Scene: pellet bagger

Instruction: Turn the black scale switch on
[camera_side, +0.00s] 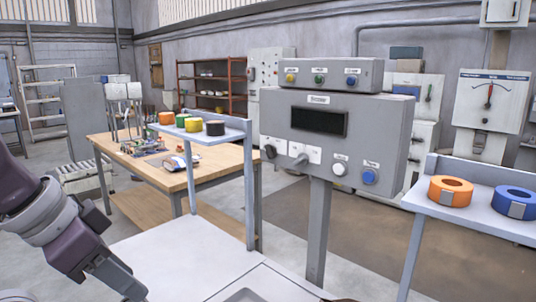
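A grey control box (385,125) stands on a post right of centre, with a dark display window (318,121). A small black switch (270,152) sits at the box's lower left corner. Its on or off position is too small to read. A grey lever or switch (300,160) is just right of it. My gripper (132,292) hangs at the lower left, pointing down to the right, well apart from the box and below the switch. Its fingertips are small and near the bottom edge, so I cannot tell whether they are open.
The box also has a white knob (340,169) and a blue button (369,177). A smaller box (335,75) with yellow, green and blue buttons sits on top. A raised shelf (215,135) with tape rolls stands left. Another shelf (470,215) holds orange and blue rolls.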

